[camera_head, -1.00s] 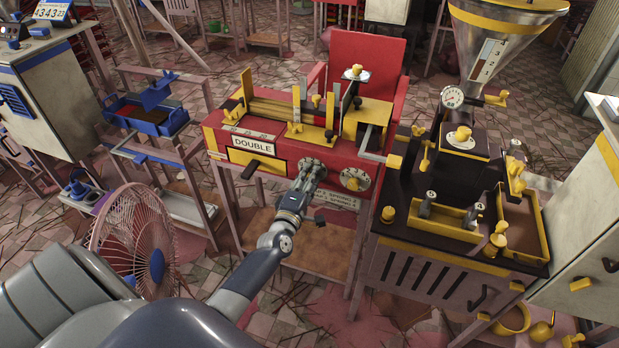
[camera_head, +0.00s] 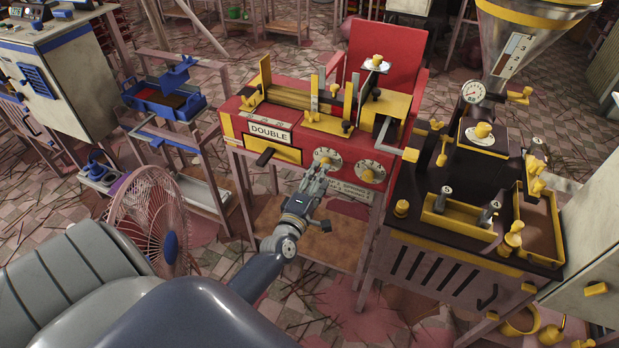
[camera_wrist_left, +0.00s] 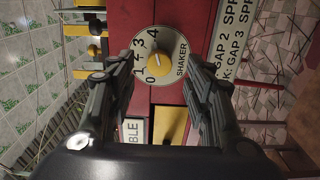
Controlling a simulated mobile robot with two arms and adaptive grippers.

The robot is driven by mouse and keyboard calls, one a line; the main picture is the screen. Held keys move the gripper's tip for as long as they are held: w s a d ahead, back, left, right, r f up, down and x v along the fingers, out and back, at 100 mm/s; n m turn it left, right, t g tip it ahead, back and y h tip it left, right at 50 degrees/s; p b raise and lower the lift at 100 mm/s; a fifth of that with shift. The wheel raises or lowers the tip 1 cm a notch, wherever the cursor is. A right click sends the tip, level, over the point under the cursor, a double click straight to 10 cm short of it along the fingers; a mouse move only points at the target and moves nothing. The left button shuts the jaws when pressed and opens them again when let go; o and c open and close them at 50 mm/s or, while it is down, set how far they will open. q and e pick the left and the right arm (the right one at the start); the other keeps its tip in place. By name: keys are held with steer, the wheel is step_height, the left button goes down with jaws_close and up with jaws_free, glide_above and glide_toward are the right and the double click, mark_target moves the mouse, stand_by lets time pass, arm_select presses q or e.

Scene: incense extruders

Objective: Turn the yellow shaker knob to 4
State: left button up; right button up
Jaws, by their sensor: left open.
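The shaker dial is a pale disc marked 0 to 4 with a yellow shaker knob (camera_wrist_left: 160,66) at its centre. In the left wrist view the word SHAKER and the numbers are readable, but I cannot tell surely which number the knob points to. In the head view this knob (camera_head: 325,158) sits on the front of the red machine (camera_head: 235,118), left of a second dial (camera_head: 371,172). My left gripper (camera_head: 319,178) is open and empty just in front of and below the shaker dial. In the wrist view its fingers stand either side of the dial, apart from the knob. My right gripper is not in view.
A black handle (camera_head: 264,157) sticks out left of the dials, below the DOUBLE label (camera_head: 270,133). A pink fan (camera_head: 150,231) stands lower left. A dark extruder (camera_head: 465,178) with yellow parts stands to the right. Open floor lies between the machine and me.

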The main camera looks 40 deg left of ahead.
arm_select(q)
steer(key=v, duration=0.7)
steer(key=shift+s, duration=0.1)
steer(key=s+d+f+m+g+h, duration=0.1)
steer(key=s+d+f+m+g, duration=0.2)
steer(key=f, duration=0.6)
steer(key=s+d+f+m+g+h, duration=0.25)
steer(key=s+f+m, duration=0.25)
steer(key=f, duration=0.5)
steer(key=s+d+f+m+g+h, duration=0.1)
steer(key=s+d+f+m+g, duration=0.2)
steer(key=f, duration=0.6)
steer(key=s+d+f+m+g, duration=0.1)
steer(key=s+f+m, duration=0.3)
steer(key=s, duration=0.6)
steer(key=s+d+f+m+g, duration=0.1)
steer(key=s+f+m+g, duration=0.3)
steer(key=s+f, duration=0.3)
steer(key=s+f+m+g, duration=0.3)
steer(key=s+f, duration=0.3)
steer(key=s, duration=0.7)
steer(key=shift+s+d+f+m, duration=0.35)
steer(key=shift+d+m, duration=0.05)
steer(key=shift+m, duration=0.2)
steer(key=shift+y, duration=0.25)
steer(key=shift+c, duration=0.6)
